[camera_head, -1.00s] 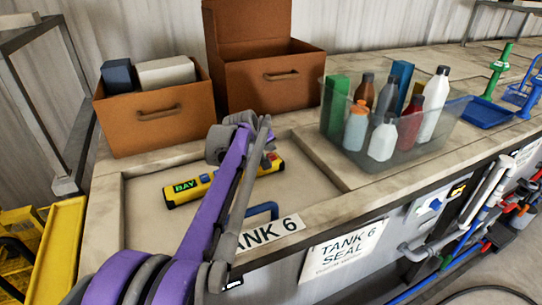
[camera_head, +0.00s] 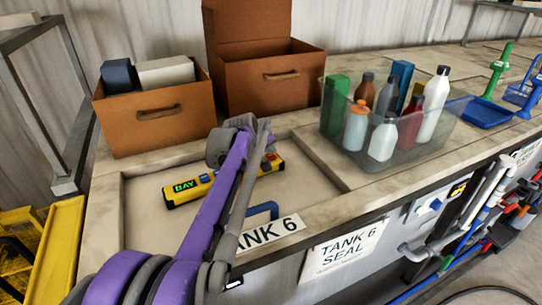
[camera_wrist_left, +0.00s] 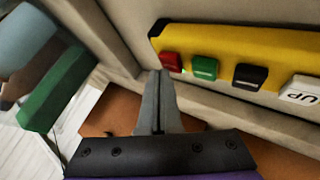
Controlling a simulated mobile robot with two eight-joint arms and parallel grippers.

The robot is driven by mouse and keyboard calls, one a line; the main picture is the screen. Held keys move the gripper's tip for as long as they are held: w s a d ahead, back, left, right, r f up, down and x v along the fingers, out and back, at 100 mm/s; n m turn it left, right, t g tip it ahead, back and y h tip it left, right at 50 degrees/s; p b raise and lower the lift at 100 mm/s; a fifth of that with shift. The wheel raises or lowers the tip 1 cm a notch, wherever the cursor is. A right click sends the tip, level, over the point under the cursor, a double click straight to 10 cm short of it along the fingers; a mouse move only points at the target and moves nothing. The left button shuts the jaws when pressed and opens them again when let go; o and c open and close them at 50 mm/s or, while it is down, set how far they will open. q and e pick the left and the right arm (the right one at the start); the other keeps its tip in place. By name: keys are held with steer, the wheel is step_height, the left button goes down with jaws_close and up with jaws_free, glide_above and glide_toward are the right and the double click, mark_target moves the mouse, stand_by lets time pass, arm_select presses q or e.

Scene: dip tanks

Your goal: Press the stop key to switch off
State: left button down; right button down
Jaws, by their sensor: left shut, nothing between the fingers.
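A yellow control box (camera_head: 205,185) with a green "BAY" display lies in the recessed tray on the bench, partly hidden behind my left arm in the head view. The left wrist view shows part of the box (camera_wrist_left: 235,42) with a red key (camera_wrist_left: 171,62), a green key (camera_wrist_left: 205,68), a black key (camera_wrist_left: 248,77) and a white "UP" key (camera_wrist_left: 302,90). My left gripper (camera_wrist_left: 159,75) is shut and empty, its tips close beside the red key. I cannot tell whether they touch it. My right gripper is out of view.
Two brown boxes (camera_head: 155,128) (camera_head: 270,90) stand behind the tray. A clear bin (camera_head: 345,145) of bottles stands to the right. A blue handle (camera_head: 262,210) is near the "TANK 6" label (camera_head: 270,232). A blue tray (camera_head: 485,113) is farther right.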

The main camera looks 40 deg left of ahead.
mark_target(270, 158)
arm_select(q)
steer(key=shift+f, duration=0.45)
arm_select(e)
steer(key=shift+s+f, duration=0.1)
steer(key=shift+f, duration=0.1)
arm_select(q)
steer(key=shift+r, duration=0.2)
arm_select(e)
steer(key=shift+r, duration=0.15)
arm_select(q)
steer(key=shift+r+p, duration=0.45)
steer(key=shift+r, duration=0.25)
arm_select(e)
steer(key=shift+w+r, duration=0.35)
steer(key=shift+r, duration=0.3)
arm_select(q)
steer(key=shift+r, duration=0.1)
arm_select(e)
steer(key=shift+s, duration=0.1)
